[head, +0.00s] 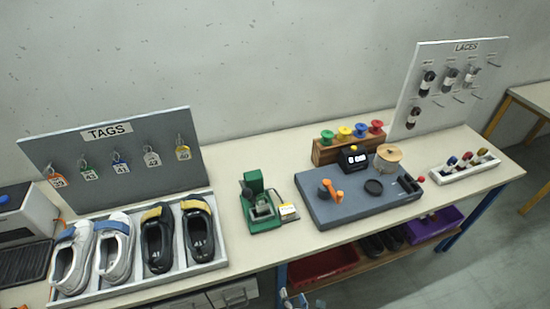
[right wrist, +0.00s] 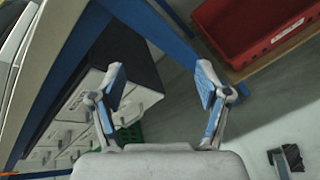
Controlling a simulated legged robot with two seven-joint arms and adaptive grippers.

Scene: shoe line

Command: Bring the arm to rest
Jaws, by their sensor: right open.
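My right gripper (head: 293,300) shows only as a small part at the bottom edge of the head view, below the table's front edge. In the right wrist view my right gripper (right wrist: 160,82) has its two blue-padded fingers spread wide with nothing between them. The table's front edge and a blue table leg lie beyond the fingers. My left gripper is in neither view.
The table holds a tray of shoes (head: 225,262), a green device (head: 262,212) and a grey work board (head: 350,211). Below are a red bin (head: 322,264), a purple bin (head: 440,221) and white drawers (head: 232,294). The red bin (right wrist: 250,38) is near the right finger in the wrist view.

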